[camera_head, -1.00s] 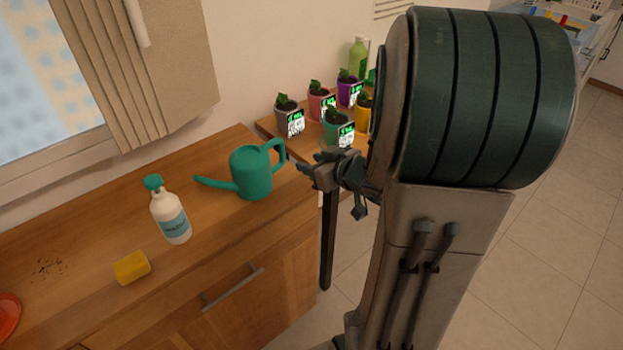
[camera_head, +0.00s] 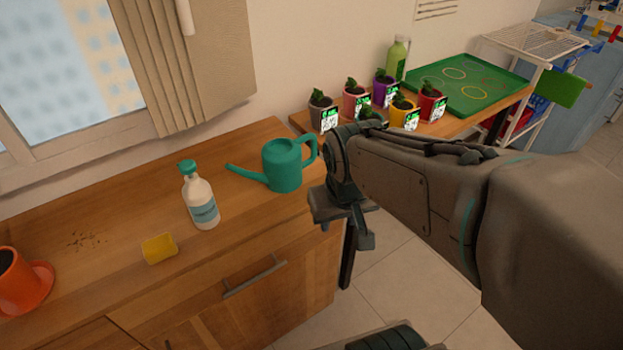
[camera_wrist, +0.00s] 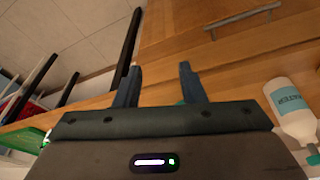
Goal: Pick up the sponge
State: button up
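A yellow sponge (camera_head: 160,248) lies on the wooden counter in the head view, left of my gripper and in front of the white bottle. My gripper (camera_head: 345,222) is at the counter's right end, below the green watering can and well apart from the sponge. In the wrist view my gripper (camera_wrist: 160,80) shows two dark fingers spread apart with nothing between them. The sponge is not in the wrist view.
On the counter (camera_head: 110,210) stand a white bottle (camera_head: 203,205) with a green cap, a green watering can (camera_head: 283,165) and an orange pot (camera_head: 22,285). Dark crumbs (camera_head: 88,241) lie behind the sponge. Several potted plants and a green tray (camera_head: 470,85) fill the shelf beyond.

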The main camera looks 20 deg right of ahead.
aim_at(156, 250)
jog(key=u, duration=1.3)
